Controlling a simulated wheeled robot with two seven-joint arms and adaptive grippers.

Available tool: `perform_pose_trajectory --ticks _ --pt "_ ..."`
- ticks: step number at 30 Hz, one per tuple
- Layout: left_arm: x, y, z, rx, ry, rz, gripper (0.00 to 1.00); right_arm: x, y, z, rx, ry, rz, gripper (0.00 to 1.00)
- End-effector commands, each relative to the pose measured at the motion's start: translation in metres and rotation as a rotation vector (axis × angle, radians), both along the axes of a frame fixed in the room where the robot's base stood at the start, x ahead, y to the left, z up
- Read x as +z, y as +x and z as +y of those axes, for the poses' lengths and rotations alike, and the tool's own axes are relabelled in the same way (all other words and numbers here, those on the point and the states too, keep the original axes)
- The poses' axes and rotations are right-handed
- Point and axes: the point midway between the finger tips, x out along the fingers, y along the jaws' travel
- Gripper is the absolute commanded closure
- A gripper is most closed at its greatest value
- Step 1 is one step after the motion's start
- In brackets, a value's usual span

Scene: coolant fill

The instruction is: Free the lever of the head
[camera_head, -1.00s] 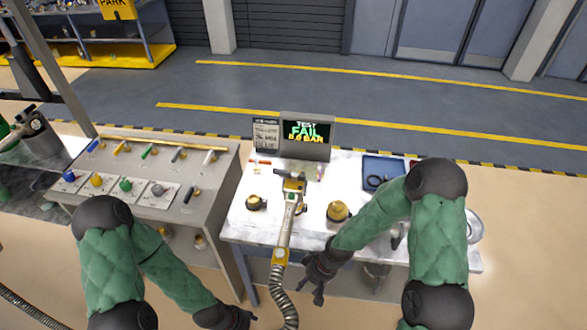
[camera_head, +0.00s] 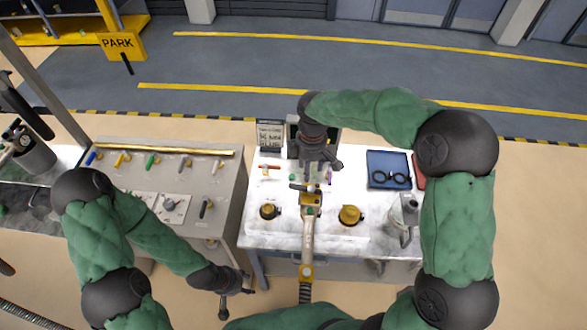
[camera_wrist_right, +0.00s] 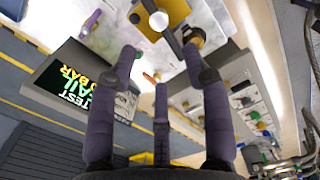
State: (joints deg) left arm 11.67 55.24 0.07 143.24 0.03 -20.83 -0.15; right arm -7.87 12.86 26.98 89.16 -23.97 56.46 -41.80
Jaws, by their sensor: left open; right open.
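The yellow head (camera_head: 311,199) stands on the white worktop at the end of its hose, with a dark lever (camera_head: 300,187) across its top. My right gripper (camera_head: 320,165) is open above and just behind the head and hides part of that area. I cannot tell whether any finger touches the lever. My left gripper (camera_head: 228,298) is open and empty, low in front of the grey panel.
Brass caps (camera_head: 350,215) (camera_head: 269,211) stand either side of the head. A test screen (camera_wrist_right: 68,90) stands behind it, mostly hidden by my right arm in the head view. A blue tray (camera_head: 388,158) lies right, and a grey valve panel (camera_head: 225,195) stands left.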

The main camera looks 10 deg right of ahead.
Motion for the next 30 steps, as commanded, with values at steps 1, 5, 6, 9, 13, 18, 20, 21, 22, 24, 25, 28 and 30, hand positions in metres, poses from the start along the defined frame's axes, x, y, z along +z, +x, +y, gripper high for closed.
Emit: perform_pose_trajectory --ticks 1,5,6,9,13,18,20,21,22,24,25,28,30 --pt "0.001 -0.002 -0.001 -0.002 -0.001 0.003 0.52 0.002 0.000 -0.001 0.000 -0.002 -0.001 0.51" --pt "0.001 -0.003 -0.001 -0.004 -0.001 0.006 0.52 -0.007 0.000 -0.002 0.000 -0.003 -0.001 0.51" --pt "0.002 -0.004 -0.001 -0.005 -0.002 0.007 0.52 -0.012 0.000 -0.002 -0.001 -0.002 0.000 0.51" --pt "0.002 -0.003 -0.001 -0.004 -0.001 0.006 0.52 -0.029 -0.001 -0.002 0.000 -0.002 0.002 0.51" --pt "0.003 -0.002 -0.001 -0.003 -0.001 0.004 0.52 -0.053 -0.001 -0.002 0.000 -0.001 0.002 0.51" --pt "0.005 -0.002 -0.001 -0.003 -0.001 0.004 0.52 -0.080 -0.001 -0.002 -0.002 -0.001 0.000 0.51" --pt "0.005 -0.002 -0.001 -0.003 -0.001 0.004 0.52 -0.088 -0.001 -0.002 -0.001 -0.002 0.001 0.51" --pt "0.005 -0.002 -0.001 -0.003 -0.001 0.004 0.52 -0.092 -0.001 -0.002 -0.001 -0.002 -0.001 0.51" --pt "0.005 -0.003 -0.001 -0.003 -0.001 0.005 0.52 -0.095 0.000 -0.002 -0.001 -0.001 -0.002 0.51" --pt "0.006 -0.003 -0.001 -0.003 -0.001 0.005 0.52 -0.100 0.000 -0.002 -0.002 -0.001 -0.003 0.51" --pt "0.006 -0.003 -0.001 -0.003 -0.001 0.005 0.52 -0.101 -0.001 -0.002 -0.002 -0.001 -0.002 0.51" --pt "0.006 -0.002 -0.001 -0.003 -0.001 0.004 0.52 -0.105 -0.001 -0.002 -0.002 -0.001 -0.002 0.51" --pt "0.006 -0.002 -0.001 -0.003 -0.001 0.004 0.52 -0.106 -0.001 -0.002 -0.002 0.000 -0.003 0.51"
